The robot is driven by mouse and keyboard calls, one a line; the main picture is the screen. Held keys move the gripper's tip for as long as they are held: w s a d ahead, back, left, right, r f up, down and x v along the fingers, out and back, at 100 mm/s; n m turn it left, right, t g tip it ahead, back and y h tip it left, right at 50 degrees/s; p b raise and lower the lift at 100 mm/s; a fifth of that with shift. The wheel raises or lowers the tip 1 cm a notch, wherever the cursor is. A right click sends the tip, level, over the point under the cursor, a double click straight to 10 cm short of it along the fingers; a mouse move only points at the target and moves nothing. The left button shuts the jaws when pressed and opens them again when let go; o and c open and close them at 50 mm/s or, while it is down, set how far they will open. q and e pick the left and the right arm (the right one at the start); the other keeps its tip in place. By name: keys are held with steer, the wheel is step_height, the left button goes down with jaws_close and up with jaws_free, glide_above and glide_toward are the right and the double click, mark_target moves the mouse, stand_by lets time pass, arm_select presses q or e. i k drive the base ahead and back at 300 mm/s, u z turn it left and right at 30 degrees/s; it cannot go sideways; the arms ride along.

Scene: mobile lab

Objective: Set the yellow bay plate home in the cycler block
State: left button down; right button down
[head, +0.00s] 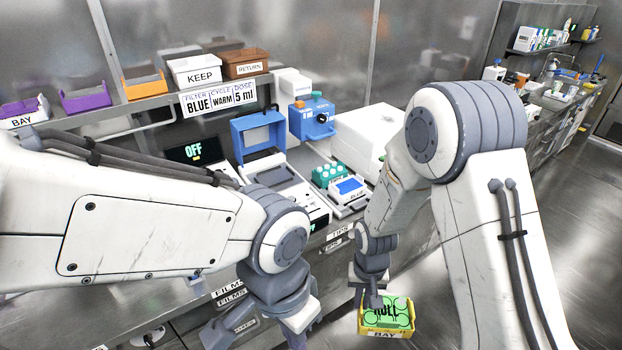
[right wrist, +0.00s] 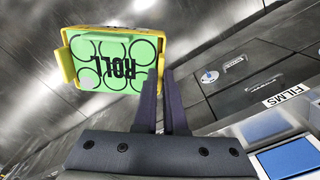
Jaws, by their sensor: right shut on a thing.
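The yellow bay plate (head: 365,328) carries a green insert marked ROLL and a BAY label, at the bottom of the head view. My right gripper (head: 374,300) is shut on its edge and holds it over the floor, in front of the bench. In the right wrist view the two fingers (right wrist: 163,90) meet the near side of the yellow plate (right wrist: 67,66). What looks like the cycler block (head: 280,180) stands on the bench with its blue lid (head: 245,133) raised.
A green rack (head: 325,176), a blue-topped tray (head: 347,189) and a white box (head: 365,138) stand right of the block. A shelf behind holds purple bins (head: 86,98), an orange bin (head: 145,85), and KEEP (head: 195,72) and RETURN (head: 245,63) boxes. Open floor lies right.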

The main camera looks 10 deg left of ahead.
mark_target(274, 178)
steer(key=z, duration=1.5)
steer(key=i, duration=1.95)
steer(key=u, duration=3.65)
